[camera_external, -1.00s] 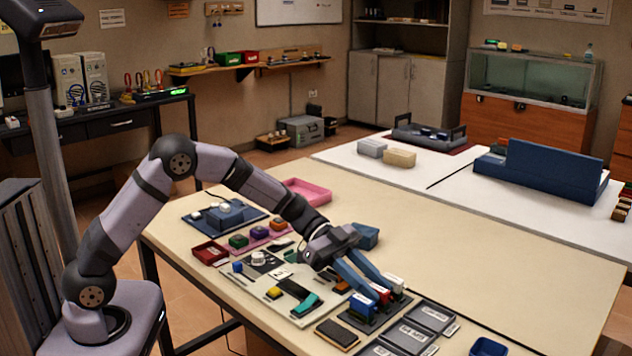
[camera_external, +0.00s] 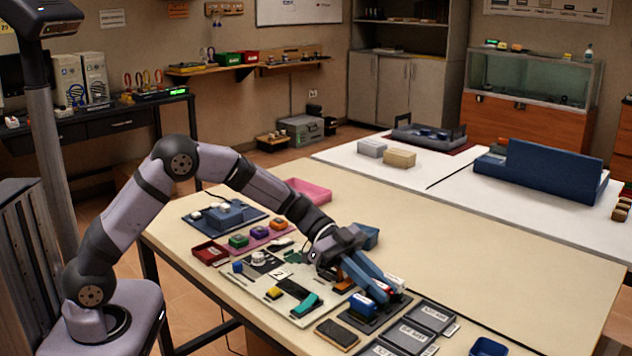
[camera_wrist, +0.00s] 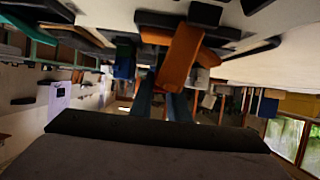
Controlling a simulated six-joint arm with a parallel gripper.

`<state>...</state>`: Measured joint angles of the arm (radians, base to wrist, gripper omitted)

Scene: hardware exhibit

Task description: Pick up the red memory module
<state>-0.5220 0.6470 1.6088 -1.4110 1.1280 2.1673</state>
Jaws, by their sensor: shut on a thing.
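My gripper (camera_external: 388,291) is over the dark module holder (camera_external: 375,322) near the table's front edge in the external view. Its two blue fingers point down and are shut on the red memory module. The fingers hide most of the module there, and I cannot tell whether it is clear of the holder. In the wrist view an orange-red block (camera_wrist: 178,58), which looks like the red memory module, shows at the fingertips. A blue module (camera_external: 362,305) with a white label stands just left of the fingers.
Grey labelled trays (camera_external: 405,337) lie right of the holder, with a blue bin (camera_external: 488,347) beyond them. A board with small parts (camera_external: 290,298) lies to the left. The right tabletop is clear.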

